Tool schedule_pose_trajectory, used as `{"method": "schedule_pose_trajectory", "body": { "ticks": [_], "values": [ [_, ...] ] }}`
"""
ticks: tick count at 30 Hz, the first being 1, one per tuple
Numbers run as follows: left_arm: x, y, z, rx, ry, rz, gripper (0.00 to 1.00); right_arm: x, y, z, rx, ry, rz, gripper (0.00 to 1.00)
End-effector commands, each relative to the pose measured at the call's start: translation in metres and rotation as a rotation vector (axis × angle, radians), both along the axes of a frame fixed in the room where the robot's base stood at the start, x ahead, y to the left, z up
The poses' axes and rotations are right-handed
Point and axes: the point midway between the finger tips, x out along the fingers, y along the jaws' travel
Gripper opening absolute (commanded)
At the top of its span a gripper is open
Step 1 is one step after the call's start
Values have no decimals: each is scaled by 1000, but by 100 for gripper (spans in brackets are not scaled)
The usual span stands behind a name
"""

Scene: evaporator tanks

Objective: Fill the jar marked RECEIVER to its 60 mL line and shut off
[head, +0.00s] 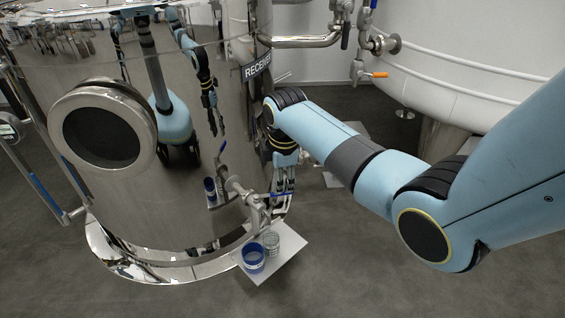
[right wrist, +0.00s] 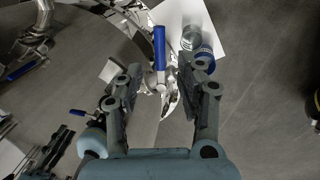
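The RECEIVER sign (head: 258,66) is on the polished steel tank (head: 190,200). A steel tap (head: 238,190) with a blue lever (head: 281,195) sticks out low on this tank. Below it, a white shelf (head: 290,243) bears a blue jar (head: 253,259) and a clear jar (head: 272,244); I cannot read marks or a liquid level. My right gripper (head: 284,180) is at the tap. In the right wrist view, its fingers (right wrist: 160,85) are apart, with the blue lever (right wrist: 159,46) ahead between them; I cannot tell whether they touch. My left gripper shows only as a reflection.
A white tank (head: 470,75) stands at the back right, with an orange-handled valve (head: 375,75). Pipework (head: 305,41) runs between the tanks. A round port (head: 103,137) and a side rail (head: 40,185) project from the steel tank. Grey floor (head: 350,270) lies open in front.

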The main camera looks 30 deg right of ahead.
Motion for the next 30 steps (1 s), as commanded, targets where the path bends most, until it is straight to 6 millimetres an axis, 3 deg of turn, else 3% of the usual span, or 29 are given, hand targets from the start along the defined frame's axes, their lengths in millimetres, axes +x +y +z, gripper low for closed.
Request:
{"method": "schedule_pose_trajectory", "body": {
  "ticks": [6,10,23,30],
  "values": [
    [0,0,0,0,0,0,40,-9,3,46,-1,-3,0,37],
    [0,0,0,0,0,0,40,-12,4,62,-1,-1,-1,37],
    [0,0,0,0,0,0,40,-14,4,70,-1,1,-2,37],
    [0,0,0,1,-2,0,40,-9,4,72,18,-27,-103,37]
  ]
}}
